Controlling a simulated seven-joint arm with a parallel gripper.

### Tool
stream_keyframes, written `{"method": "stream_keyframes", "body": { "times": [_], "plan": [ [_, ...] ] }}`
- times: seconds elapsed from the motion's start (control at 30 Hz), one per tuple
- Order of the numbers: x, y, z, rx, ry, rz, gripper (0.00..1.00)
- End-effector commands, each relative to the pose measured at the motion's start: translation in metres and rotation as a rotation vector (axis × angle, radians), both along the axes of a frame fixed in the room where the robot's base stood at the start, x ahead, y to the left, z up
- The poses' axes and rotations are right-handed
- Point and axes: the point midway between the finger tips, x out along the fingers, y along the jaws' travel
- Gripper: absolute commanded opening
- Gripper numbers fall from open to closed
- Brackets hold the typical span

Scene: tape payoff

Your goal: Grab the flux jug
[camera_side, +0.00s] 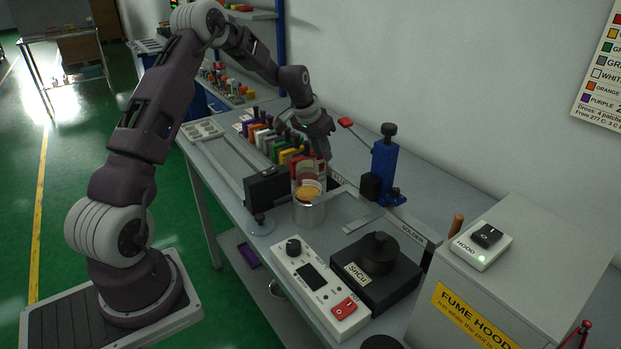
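A clear jug-like vessel (307,172) with reddish and amber contents stands or hangs near the middle of the bench; I take it for the flux jug. Its lower part overlaps a metal cup (309,214) in the picture, and I cannot tell whether it is behind, above or in it. My gripper (318,152) points down just above and beside the vessel's top. The fingertips are dark and small, so I cannot tell whether they are open, shut or touching the vessel.
A row of coloured spools or blocks (262,135) stands behind, with a black block (268,187) to the left. A blue stand (385,165) is at right. In front are a white control box (318,286), a black pot unit (375,272) and the fume hood box (520,262).

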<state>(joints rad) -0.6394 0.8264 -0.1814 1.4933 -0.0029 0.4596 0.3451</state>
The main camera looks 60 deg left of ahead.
Motion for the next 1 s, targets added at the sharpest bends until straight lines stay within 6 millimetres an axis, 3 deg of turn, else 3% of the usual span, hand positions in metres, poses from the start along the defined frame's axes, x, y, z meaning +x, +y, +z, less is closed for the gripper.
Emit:
{"method": "stream_keyframes", "body": {
  "times": [0.37,0.57,0.7,1.0],
  "plan": [
    [0.021,0.004,-0.052,0.000,0.001,-0.001,0.21],
    [0.022,0.004,-0.053,0.001,0.000,-0.001,0.21],
    [0.022,0.004,-0.053,0.001,0.000,-0.001,0.00],
    [0.022,0.004,-0.053,0.001,0.000,-0.001,0.00]
  ]
}}
